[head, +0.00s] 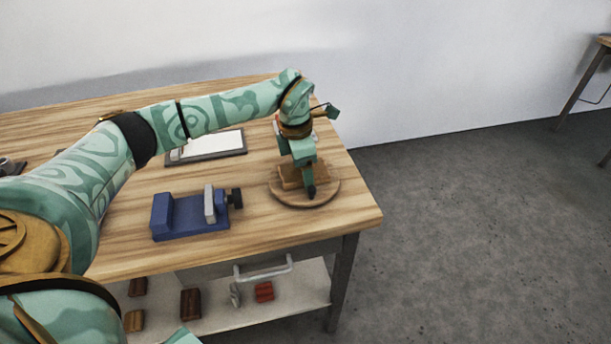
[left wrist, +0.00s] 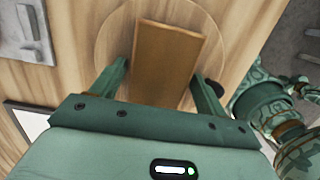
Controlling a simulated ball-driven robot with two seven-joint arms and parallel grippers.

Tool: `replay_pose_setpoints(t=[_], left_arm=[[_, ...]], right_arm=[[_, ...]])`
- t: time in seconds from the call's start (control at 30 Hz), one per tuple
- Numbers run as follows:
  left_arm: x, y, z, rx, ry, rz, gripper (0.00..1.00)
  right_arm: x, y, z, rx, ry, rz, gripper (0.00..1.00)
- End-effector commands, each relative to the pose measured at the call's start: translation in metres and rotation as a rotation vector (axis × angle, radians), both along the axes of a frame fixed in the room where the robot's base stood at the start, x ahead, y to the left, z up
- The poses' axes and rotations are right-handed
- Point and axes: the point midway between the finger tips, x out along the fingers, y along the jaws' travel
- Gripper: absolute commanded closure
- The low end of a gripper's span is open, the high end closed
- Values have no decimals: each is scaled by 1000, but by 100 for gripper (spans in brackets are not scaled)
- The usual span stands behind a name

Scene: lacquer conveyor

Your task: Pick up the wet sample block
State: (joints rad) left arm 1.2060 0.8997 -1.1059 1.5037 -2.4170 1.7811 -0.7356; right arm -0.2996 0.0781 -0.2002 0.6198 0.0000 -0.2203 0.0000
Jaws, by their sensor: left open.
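The sample block is a flat-sided brown wooden block (head: 289,177) on a round wooden board near the right end of the table. Its wetness cannot be made out. In the left wrist view the block (left wrist: 168,52) lies between the two fingers of my left gripper (left wrist: 163,72), with a visible gap on each side. In the head view my left gripper (head: 309,188) points down at the block and hides part of it. The left gripper is open and holds nothing. The round board (head: 321,196) shows around the block. My right gripper is not in view.
A blue vise (head: 180,219) with a grey jaw stands left of the board. A tray with a white sheet (head: 213,145) lies behind it. Several small blocks, including a red one (head: 264,292), rest on the lower shelf (head: 215,322). The table's right edge is close to the board.

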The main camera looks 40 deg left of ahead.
Motion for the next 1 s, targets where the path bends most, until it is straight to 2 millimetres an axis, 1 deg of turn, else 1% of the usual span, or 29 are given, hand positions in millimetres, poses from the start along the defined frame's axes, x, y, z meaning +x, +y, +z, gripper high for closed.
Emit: replay_pose_setpoints(t=[0.1, 0.13, 0.17, 0.2, 0.23, 0.27, 0.53, 0.67, 0.77, 0.87, 0.97, 1.0], left_arm=[[0, 0, 2, -1, -2, 0, 25], [0, 0, 2, -1, -2, 0, 28], [0, 0, 2, 0, -1, 0, 37], [0, 0, 2, 0, -1, 1, 48], [0, 0, 2, 0, -1, 1, 56], [0, 0, 2, 0, -1, 0, 62], [0, 0, 3, 0, -1, 1, 62], [0, 0, 10, 0, -3, 0, 62], [0, 0, 24, -1, -6, 1, 62], [-2, 2, 44, 0, -7, 2, 62], [-20, 8, 66, 1, -8, 2, 62], [-28, 11, 76, 1, -9, 2, 62]], right_arm=[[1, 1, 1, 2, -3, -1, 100], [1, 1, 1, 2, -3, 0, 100], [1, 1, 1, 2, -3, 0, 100], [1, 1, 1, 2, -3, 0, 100], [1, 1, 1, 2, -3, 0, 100], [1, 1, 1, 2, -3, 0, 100], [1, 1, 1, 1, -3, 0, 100], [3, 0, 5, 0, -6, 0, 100], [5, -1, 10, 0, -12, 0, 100], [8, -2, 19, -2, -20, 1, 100], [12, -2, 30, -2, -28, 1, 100], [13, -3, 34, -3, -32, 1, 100]])
